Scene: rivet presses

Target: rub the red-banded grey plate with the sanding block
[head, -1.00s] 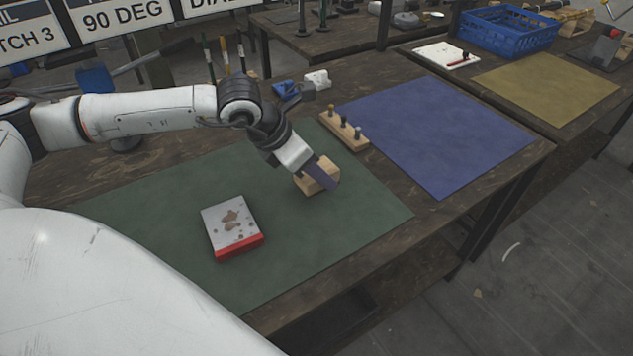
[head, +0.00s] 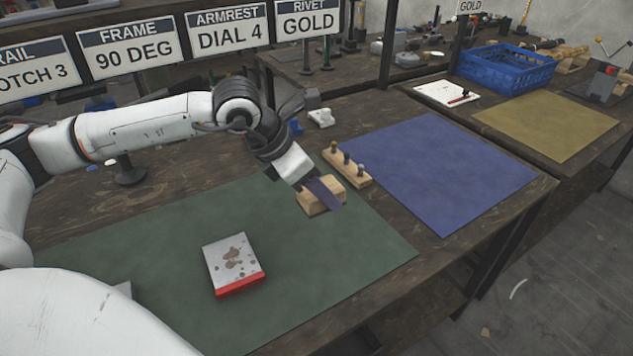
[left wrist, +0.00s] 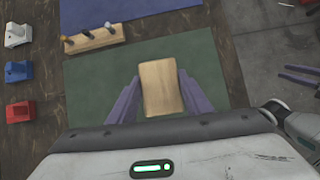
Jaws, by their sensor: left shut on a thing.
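The grey plate (head: 231,258) with brown stains and a red band along its front edge lies on the green mat (head: 140,243) in the head view. My left gripper (head: 325,196) is to the right of the plate and farther back, apart from it. It is shut on the wooden sanding block (head: 320,199), near the mat's back right part. In the left wrist view the block (left wrist: 161,87) sits between both purple fingers of my left gripper (left wrist: 160,95). I cannot tell whether the block touches the mat.
A wooden rack with several pegs (head: 347,167) stands just behind the block, beside the blue mat (head: 437,165). A blue crate (head: 507,66) and a yellow mat (head: 547,117) are at the far right. The mat around the plate is clear.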

